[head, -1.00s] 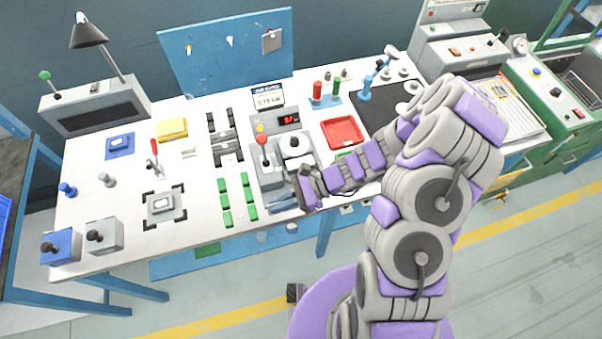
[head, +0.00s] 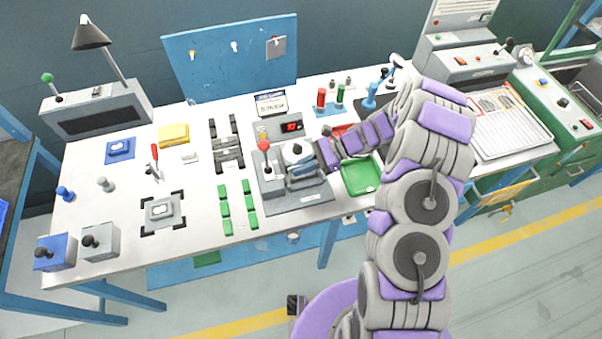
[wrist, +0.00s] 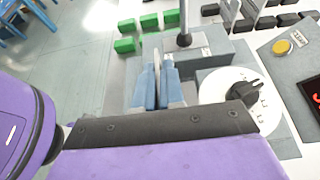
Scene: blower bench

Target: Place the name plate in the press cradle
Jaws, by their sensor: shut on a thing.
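My gripper (head: 291,183) is over the front part of the grey press (head: 264,195), just in front of its white round disc. In the wrist view my gripper's blue-grey fingers (wrist: 157,88) are shut on a thin upright piece, the name plate (wrist: 157,60), seen edge-on as a narrow pale strip. The fingers hide most of the plate, and I cannot make it out in the head view. The press has a lever with a red knob (head: 264,146); its grey body (wrist: 205,58) is beside the fingers in the wrist view. The cradle is not clearly visible behind my gripper.
Green blocks (head: 224,208) stand left of the press. A green tray (head: 361,188) and a partly covered red tray lie to its right. Black holders (head: 228,155) are behind the blocks. A grey fixture (head: 160,211) is farther left. Bare bench lies between it and the blocks.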

